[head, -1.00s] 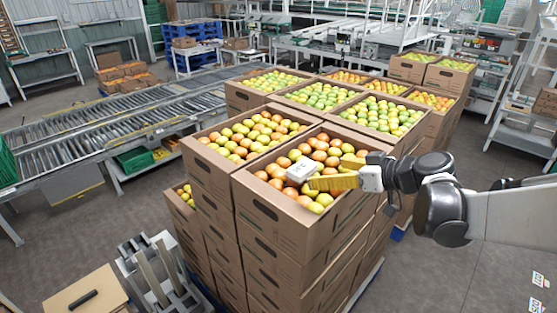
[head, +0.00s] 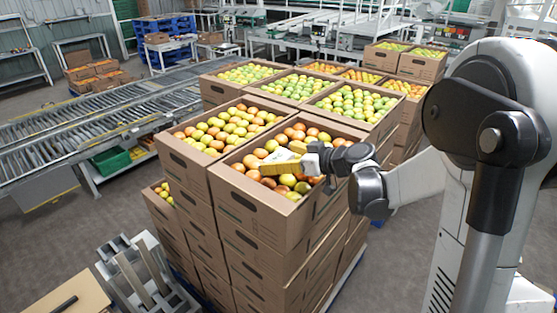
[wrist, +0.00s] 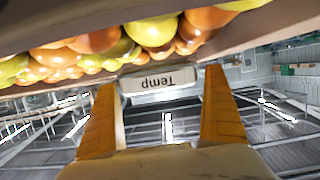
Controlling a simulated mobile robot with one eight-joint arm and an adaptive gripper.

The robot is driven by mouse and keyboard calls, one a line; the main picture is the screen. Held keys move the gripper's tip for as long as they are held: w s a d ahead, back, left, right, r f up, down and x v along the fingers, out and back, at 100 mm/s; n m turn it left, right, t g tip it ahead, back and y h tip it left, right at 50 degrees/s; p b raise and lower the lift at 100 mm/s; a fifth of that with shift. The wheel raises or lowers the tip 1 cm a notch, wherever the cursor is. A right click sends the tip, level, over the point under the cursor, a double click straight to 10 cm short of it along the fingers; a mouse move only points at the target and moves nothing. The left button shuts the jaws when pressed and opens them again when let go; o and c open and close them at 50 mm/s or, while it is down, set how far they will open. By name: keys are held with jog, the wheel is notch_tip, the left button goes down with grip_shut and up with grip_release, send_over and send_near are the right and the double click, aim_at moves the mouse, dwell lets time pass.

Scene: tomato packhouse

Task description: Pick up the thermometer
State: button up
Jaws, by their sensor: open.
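The thermometer is a small white box marked "Temp" (wrist: 158,84). In the head view the thermometer (head: 281,155) shows only partly, over the tomatoes in the front right carton, beside my yellow fingers. My gripper (head: 266,169) reaches over this carton from the right. In the wrist view my gripper (wrist: 161,90) is open, with one yellow finger on each side of the thermometer. A gap shows between the thermometer and at least the right finger. Whether either finger touches it I cannot tell.
The front right carton (head: 255,215) holds red, orange and green tomatoes, and its walls rise around them. More full cartons (head: 185,155) stand beside and behind it in stacks. A roller conveyor (head: 75,130) runs at the left.

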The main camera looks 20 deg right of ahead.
jog(key=shift+w+a+f, duration=0.1)
jog(key=shift+w, duration=0.05)
jog(key=shift+c, duration=1)
jog(key=c, duration=1.2)
